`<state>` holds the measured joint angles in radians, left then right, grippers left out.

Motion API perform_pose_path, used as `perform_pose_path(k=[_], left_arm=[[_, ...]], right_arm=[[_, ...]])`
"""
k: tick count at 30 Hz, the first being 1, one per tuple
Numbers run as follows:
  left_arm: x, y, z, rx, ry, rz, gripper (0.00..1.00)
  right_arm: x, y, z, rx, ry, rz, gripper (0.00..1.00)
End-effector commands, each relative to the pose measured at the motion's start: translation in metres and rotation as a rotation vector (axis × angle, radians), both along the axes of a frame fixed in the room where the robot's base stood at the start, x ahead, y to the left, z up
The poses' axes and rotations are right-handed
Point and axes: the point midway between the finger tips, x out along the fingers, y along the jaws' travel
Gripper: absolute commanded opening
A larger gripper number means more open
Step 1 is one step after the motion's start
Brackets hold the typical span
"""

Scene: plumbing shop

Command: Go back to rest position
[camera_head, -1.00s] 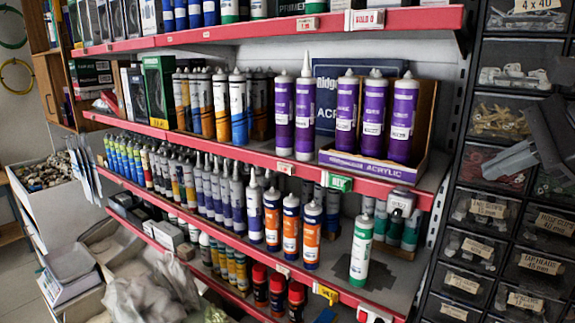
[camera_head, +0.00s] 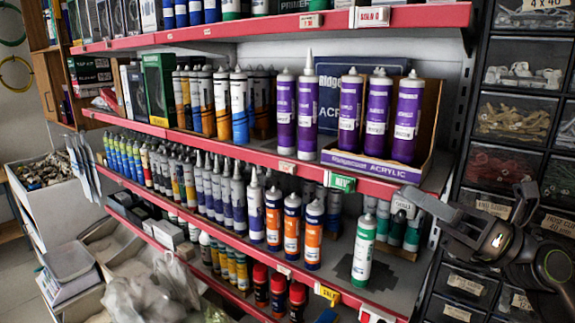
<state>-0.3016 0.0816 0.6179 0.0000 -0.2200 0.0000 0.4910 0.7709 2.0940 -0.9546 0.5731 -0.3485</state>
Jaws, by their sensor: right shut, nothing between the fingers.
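My right gripper (camera_head: 424,204) is at the right of the head view, in front of the drawer cabinet and close to the right end of the middle shelf. Its fingers point left and are shut, with nothing held. My left gripper is not in the head view. A white and green tube (camera_head: 363,249) stands upright on the lower shelf, left of and below the right gripper, apart from it.
Red-edged shelves (camera_head: 240,152) hold rows of cartridges. Purple tubes stand in an open carton (camera_head: 378,165) on the middle shelf. A cabinet of small drawers (camera_head: 508,120) fills the right side. Bags and boxes (camera_head: 150,285) lie at lower left.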

Motion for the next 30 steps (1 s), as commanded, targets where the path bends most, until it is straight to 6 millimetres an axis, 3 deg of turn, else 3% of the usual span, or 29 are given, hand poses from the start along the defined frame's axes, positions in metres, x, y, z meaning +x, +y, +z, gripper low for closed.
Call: perform_pose_path(k=[5, 8, 11, 17, 23, 27, 30], left_arm=[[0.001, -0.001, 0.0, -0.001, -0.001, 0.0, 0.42], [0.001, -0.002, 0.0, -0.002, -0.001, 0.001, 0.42], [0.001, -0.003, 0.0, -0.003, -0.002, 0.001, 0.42], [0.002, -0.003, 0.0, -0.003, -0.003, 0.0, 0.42], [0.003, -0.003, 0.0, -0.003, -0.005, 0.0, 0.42], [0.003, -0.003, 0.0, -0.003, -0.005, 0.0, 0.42], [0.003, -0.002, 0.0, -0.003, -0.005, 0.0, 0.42]], right_arm=[[0.011, -0.035, -0.023, 0.426, 0.261, -0.064, 0.0], [0.019, -0.062, -0.047, 0.655, 0.417, -0.123, 0.0], [0.024, -0.09, -0.082, 0.879, 0.578, -0.2, 0.0], [0.015, -0.141, -0.181, 1.306, 0.912, -0.405, 0.0], [-0.035, -0.166, -0.299, 1.694, 1.25, -0.677, 0.0], [-0.094, -0.164, -0.374, 1.926, 1.476, -0.902, 0.0], [-0.138, -0.155, -0.412, 2.051, 1.61, -1.054, 0.0]])
